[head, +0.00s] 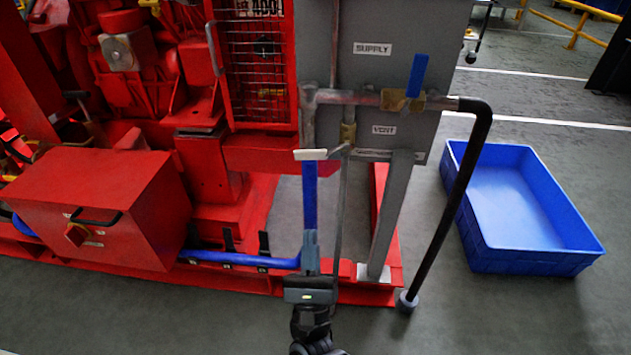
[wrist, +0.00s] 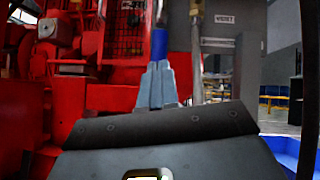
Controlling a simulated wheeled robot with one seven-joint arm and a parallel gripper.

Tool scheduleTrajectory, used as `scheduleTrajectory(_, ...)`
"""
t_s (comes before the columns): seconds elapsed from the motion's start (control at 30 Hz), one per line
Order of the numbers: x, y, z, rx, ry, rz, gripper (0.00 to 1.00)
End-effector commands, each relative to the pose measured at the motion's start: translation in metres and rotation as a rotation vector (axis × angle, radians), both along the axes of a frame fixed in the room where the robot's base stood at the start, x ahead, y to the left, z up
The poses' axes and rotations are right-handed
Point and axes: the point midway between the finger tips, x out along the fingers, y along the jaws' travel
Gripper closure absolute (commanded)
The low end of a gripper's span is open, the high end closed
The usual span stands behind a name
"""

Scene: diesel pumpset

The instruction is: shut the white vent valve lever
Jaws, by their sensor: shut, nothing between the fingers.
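The white vent valve lever (head: 311,154) shows in the head view as a pale grip reaching left from the brass vent valve (head: 348,133). It lies roughly level in the picture, across the line of the upright vent pipe. My gripper (head: 310,236) is shut and empty, fingers pointing up, below the lever in the picture and apart from it. In the wrist view the closed fingertips (wrist: 160,70) stand in front of a blue hose (wrist: 159,45). I cannot clearly make out the lever in the wrist view.
The blue supply lever (head: 418,75) stands upright above the vent valve. A black drain pipe (head: 463,185) slants down at the right. A blue crate (head: 590,258) sits on the floor beyond it. The red box (head: 110,205) and skid stand left.

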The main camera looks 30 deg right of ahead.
Motion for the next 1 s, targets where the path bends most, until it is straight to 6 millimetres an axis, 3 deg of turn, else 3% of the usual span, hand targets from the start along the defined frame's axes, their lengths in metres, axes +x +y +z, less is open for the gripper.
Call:
scheduleTrajectory(0.1,-0.011,0.014,0.007,0.017,-0.087,0.048,1.00)
scheduleTrajectory(0.27,-0.009,0.013,0.016,0.024,-0.113,0.059,1.00)
scheduleTrajectory(0.77,0.048,-0.020,0.079,0.022,-0.110,0.054,1.00)
scheduleTrajectory(1.0,0.051,-0.017,0.110,0.024,-0.108,0.056,1.00)
